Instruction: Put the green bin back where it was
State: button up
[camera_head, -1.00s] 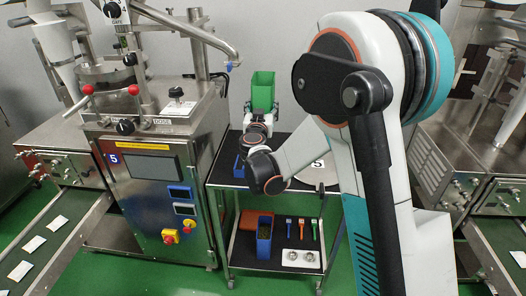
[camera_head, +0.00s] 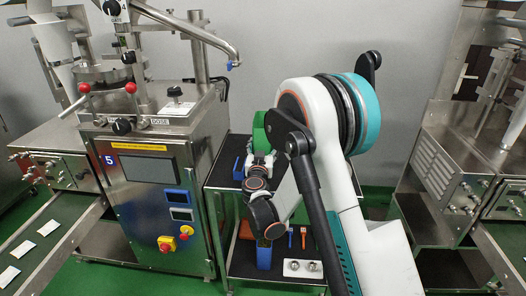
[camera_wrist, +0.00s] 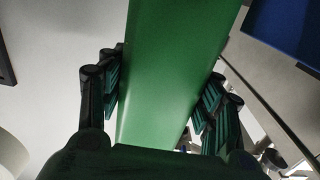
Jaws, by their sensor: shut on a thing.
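The green bin (camera_head: 260,131) is held by my gripper (camera_head: 258,157) over the upper shelf of the cart, partly hidden behind my arm in the head view. In the wrist view the green bin (camera_wrist: 175,75) fills the middle, with the two dark fingers of my gripper (camera_wrist: 165,100) pressed on its two sides. I cannot tell whether the bin's underside touches the shelf.
A dark two-level cart (camera_head: 222,176) stands beside the steel machine marked 5 (camera_head: 150,200). A blue bin (camera_head: 239,167) is on its upper shelf, left of my gripper.

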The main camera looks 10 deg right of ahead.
jog(key=shift+f, duration=0.15)
jog(key=o, duration=1.4)
jog(key=shift+o, duration=0.2)
